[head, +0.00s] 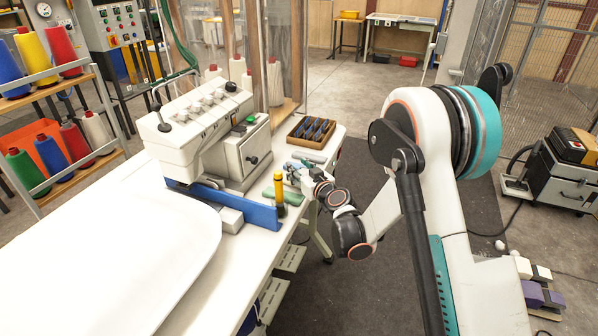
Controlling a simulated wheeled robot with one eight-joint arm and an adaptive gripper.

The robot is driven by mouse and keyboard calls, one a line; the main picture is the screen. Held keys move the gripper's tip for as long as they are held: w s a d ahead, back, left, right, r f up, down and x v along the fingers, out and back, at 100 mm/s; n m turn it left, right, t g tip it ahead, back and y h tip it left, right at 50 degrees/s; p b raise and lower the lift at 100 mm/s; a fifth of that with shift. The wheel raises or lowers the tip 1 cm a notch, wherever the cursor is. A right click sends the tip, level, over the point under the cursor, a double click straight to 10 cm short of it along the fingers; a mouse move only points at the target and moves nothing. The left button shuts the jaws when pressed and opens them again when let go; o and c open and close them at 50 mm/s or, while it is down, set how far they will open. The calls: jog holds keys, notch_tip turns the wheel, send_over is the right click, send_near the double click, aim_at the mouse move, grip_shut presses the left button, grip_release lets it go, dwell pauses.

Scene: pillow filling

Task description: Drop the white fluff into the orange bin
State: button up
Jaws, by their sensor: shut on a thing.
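My gripper (297,171) is at the end of my arm, low over the right edge of the white worktable, beside the sewing machine. It is small in this view and its fingers point left, away from me. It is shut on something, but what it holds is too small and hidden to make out. I cannot clearly pick out the white fluff. An orange bin-like box (51,158) sits on the rack at the far left, among thread cones, far from my gripper.
The sewing machine (205,130) stands on the worktable (226,262) behind a blue guard (235,207). A yellow-and-black tool (279,194) stands by my gripper. A brown tray (312,132) lies behind it. A large white pillow-like piece (130,255) covers the left. The floor behind is mostly clear.

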jog(key=shift+f, duration=0.1)
jog(key=o, duration=1.1)
jog(key=shift+c, duration=0.2)
jog(key=shift+r, duration=0.25)
jog(key=v, duration=1.2)
